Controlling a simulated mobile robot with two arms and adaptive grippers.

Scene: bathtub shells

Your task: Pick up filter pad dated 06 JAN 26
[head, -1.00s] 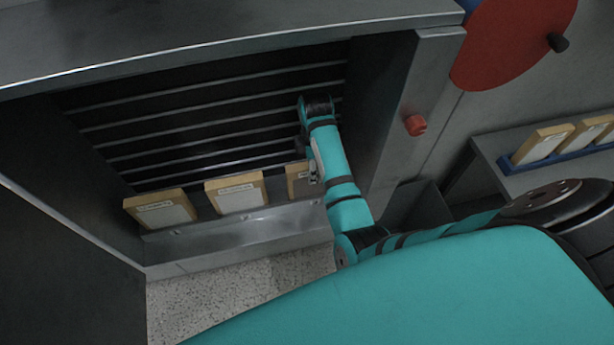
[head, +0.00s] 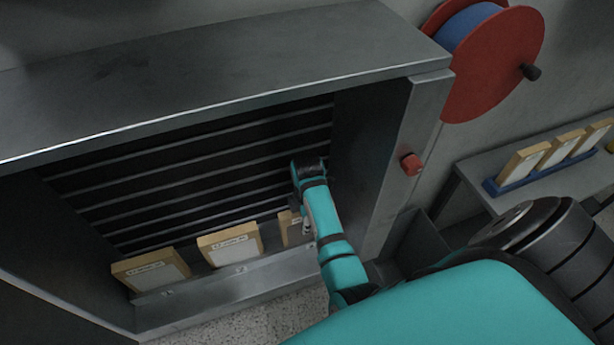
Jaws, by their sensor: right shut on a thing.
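Three wood-framed filter pads with pale faces stand in a row along the metal ledge of the open cabinet: the left pad (head: 152,271), the middle pad (head: 230,246) and the right pad (head: 289,230). Their labels are too small to read. My right arm reaches in from the lower right, and its wrist bends down by the right pad. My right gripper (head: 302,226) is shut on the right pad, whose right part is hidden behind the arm. I cannot tell whether that pad is clear of the ledge. My left gripper is out of view.
The cabinet (head: 230,85) has dark slats behind the pads and a red knob (head: 411,164) on its right post. A red reel (head: 495,65) hangs at the upper right. More framed pads stand in a blue rack (head: 500,187) on a side bench.

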